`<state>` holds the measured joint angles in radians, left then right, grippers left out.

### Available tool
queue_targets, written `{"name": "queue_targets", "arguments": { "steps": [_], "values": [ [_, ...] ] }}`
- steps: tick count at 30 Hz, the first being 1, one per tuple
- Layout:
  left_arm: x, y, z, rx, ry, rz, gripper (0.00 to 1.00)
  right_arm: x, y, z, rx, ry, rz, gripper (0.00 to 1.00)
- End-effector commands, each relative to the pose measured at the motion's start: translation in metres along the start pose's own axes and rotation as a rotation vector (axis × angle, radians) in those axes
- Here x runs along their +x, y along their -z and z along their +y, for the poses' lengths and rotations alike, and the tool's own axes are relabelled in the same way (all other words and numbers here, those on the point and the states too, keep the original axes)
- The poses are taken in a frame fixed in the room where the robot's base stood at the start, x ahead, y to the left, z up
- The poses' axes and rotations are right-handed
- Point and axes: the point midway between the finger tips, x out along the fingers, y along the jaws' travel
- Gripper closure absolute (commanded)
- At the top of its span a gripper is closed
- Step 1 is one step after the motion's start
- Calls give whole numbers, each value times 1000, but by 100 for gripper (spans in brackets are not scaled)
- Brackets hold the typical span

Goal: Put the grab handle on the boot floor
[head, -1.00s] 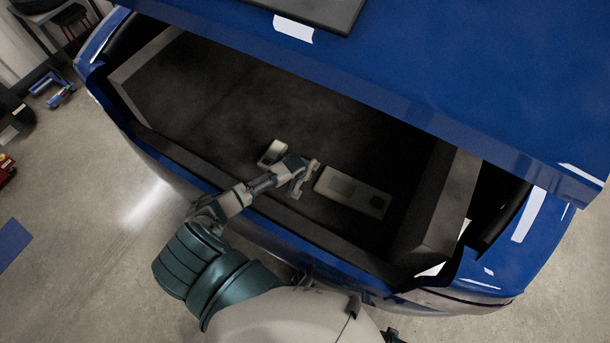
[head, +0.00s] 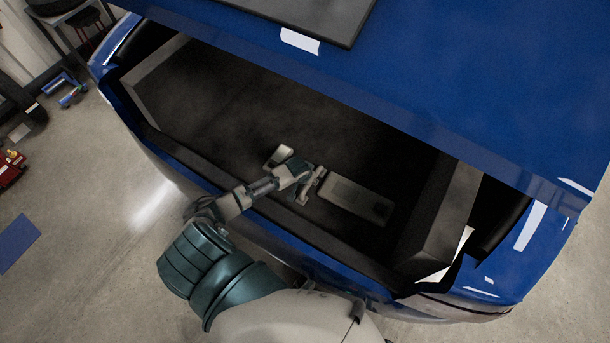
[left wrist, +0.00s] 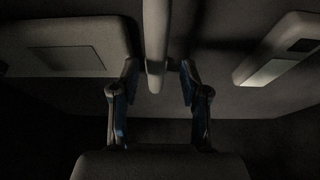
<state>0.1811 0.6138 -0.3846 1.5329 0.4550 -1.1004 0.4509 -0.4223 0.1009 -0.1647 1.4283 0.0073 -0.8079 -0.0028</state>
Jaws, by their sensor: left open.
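My left gripper (head: 311,187) reaches over the boot sill, low inside the boot. In the left wrist view it (left wrist: 158,70) is open, with one finger on each side of a pale grey bar that looks like the grab handle (left wrist: 155,42). The bar's near end lies between the fingertips; I cannot tell whether they touch it. In the head view the handle cannot be told apart from the gripper. The dark boot floor (head: 235,115) lies beneath. My right gripper is not in view.
A long grey panel (head: 350,197) lies right of the gripper, and a small pale block (head: 279,156) lies beyond it to the left. The boot sill (head: 285,222) is in front, and the raised blue lid (head: 430,80) overhangs the far side. The boot's left half is clear.

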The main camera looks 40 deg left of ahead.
Motion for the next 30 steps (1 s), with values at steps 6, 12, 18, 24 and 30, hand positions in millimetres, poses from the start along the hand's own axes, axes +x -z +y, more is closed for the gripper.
{"name": "queue_targets", "arguments": {
  "steps": [6, 12, 18, 24, 30],
  "values": [
    [-52, 2, -2, 1, -1, 2, 54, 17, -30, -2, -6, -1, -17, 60],
    [-76, 1, -2, 0, -2, -1, 54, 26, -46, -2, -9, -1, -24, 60],
    [-80, 0, -2, -1, -2, -1, 54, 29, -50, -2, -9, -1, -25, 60],
    [-80, 0, -1, 0, -1, -1, 54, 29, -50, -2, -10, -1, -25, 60],
    [-80, 0, -1, 0, -1, -1, 54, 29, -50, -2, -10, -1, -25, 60]
  ]
}}
